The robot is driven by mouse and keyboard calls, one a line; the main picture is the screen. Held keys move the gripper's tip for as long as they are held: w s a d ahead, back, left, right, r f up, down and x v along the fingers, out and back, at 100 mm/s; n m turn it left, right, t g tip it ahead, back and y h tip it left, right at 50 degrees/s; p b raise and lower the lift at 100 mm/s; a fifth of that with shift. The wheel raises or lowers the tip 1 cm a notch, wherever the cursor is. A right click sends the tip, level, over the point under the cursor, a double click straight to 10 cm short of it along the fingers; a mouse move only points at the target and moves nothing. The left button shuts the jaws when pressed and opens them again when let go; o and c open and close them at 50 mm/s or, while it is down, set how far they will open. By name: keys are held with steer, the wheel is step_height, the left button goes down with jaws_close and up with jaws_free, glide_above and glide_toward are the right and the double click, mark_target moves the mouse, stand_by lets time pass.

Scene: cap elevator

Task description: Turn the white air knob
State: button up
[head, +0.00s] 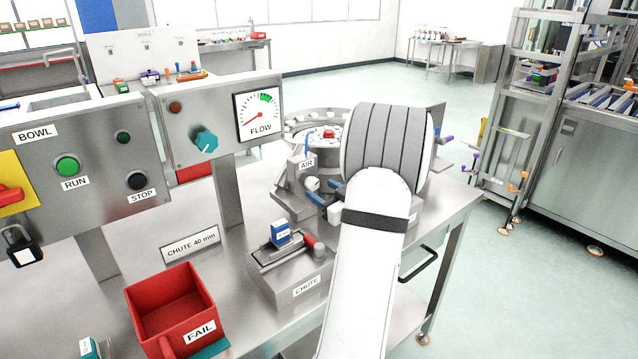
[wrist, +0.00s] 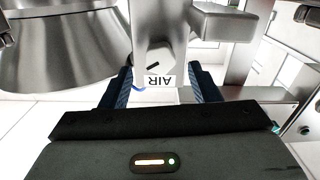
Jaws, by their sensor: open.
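The white air knob (head: 312,184) sits on the front of a grey block below an AIR label (head: 306,165), beside the round bowl feeder. In the wrist view the knob (wrist: 153,62) shows as a white faceted piece with a dark mark, just above the upside-down AIR label. My gripper (head: 324,191) is open, its blue fingers close to the knob. In the wrist view the fingers of my gripper (wrist: 161,76) stand left and right of the label and the knob's lower part, with visible gaps. I cannot tell whether either finger touches it.
The metal bowl (wrist: 65,45) is close on the left in the wrist view. The chute block (head: 292,272) and red FAIL bin (head: 172,310) stand on the steel table. The control panel with a teal knob (head: 205,141) and FLOW gauge (head: 258,115), needle low, stands left.

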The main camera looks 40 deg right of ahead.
mark_target(314, 185)
steer(key=shift+w+d, duration=0.15)
steer(key=shift+w, duration=0.8)
steer(key=shift+w+d, duration=0.1)
steer(key=shift+w, duration=0.85)
